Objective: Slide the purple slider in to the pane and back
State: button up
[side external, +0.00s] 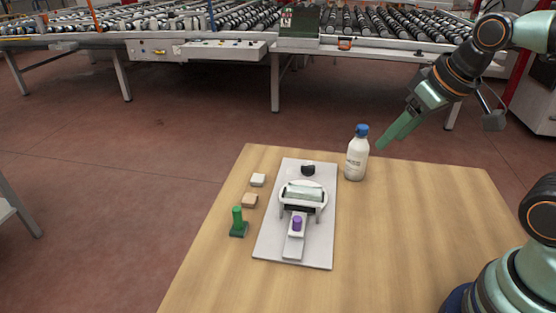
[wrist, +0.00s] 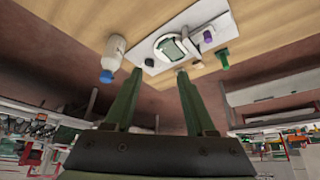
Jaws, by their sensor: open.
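The purple slider (side external: 297,223) stands on a narrow light track at the near part of a grey plate (side external: 268,243) on the wooden table. In the wrist view the slider (wrist: 208,37) and the pane (wrist: 171,49) appear at the top, upside down.
A white bottle with a blue cap (side external: 357,155) stands right of the plate, near my gripper. A black knob (side external: 308,169) sits at the plate's far end. The table's right side (side external: 420,220) is clear.

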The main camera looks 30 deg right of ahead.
jog(key=w+a+f+n+g, duration=0.3)
jog(key=w+a, duration=0.4)
jog(key=n+g, duration=0.2)
jog(key=g, duration=0.1)
send_near(297, 218)
jog(key=shift+m, duration=0.3)
jog(key=f, duration=0.9)
jog(key=shift+s, duration=0.25)
grip_shut()
dwell(0.5)
